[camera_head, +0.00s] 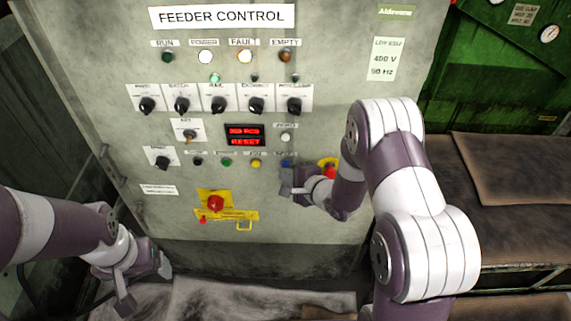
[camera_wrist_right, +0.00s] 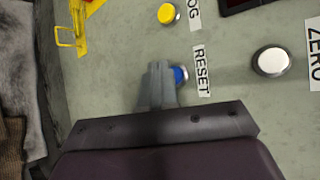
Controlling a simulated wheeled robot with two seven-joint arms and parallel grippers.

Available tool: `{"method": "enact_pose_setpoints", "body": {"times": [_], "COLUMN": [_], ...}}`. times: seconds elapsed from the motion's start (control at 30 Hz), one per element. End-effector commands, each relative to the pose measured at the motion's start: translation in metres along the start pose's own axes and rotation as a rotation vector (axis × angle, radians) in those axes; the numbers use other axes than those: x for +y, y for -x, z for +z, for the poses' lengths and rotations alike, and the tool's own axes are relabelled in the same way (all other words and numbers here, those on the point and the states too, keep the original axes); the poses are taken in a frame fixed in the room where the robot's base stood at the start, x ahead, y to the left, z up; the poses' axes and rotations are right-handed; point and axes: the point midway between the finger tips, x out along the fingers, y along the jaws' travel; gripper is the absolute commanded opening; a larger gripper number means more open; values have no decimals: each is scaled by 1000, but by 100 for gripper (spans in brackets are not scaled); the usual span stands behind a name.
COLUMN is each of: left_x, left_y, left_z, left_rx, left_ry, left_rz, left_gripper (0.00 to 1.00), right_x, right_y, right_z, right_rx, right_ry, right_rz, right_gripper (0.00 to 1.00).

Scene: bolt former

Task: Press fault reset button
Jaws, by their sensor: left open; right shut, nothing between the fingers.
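The blue reset button (camera_wrist_right: 180,75) sits on the grey feeder control panel (camera_head: 330,210) beside a label reading RESET. In the head view the blue button (camera_head: 286,163) shows just above my right gripper (camera_head: 287,187). My right gripper (camera_wrist_right: 158,68) is shut and empty, its fingertips right beside the blue button in the wrist view. I cannot tell whether they touch it. The FAULT lamp (camera_head: 245,56) is lit whitish with an orange rim. The red display (camera_head: 245,135) reads RESET on its lower line. My left gripper (camera_head: 145,285) is open and empty at the lower left.
A yellow button (camera_head: 256,163) and a green button (camera_head: 226,163) sit left of the blue one. A white button (camera_head: 286,137) is above it. A red emergency stop (camera_head: 215,202) on a yellow plate is lower left. Another red knob (camera_head: 329,171) is close behind my right wrist.

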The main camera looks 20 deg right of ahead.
Motion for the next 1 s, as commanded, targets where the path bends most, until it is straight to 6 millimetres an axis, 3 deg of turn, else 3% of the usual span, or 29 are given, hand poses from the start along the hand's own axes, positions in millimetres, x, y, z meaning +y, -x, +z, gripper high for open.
{"method": "enact_pose_setpoints", "body": {"times": [1.0], "left_x": [0], "left_y": [3], "left_z": [0], "left_rx": [0], "left_ry": [0], "left_rz": [0], "left_gripper": [81], "right_x": [-6], "right_y": [-7], "right_z": [-5], "right_rx": [0], "right_ry": [1], "right_rz": [-2], "right_gripper": [0]}}
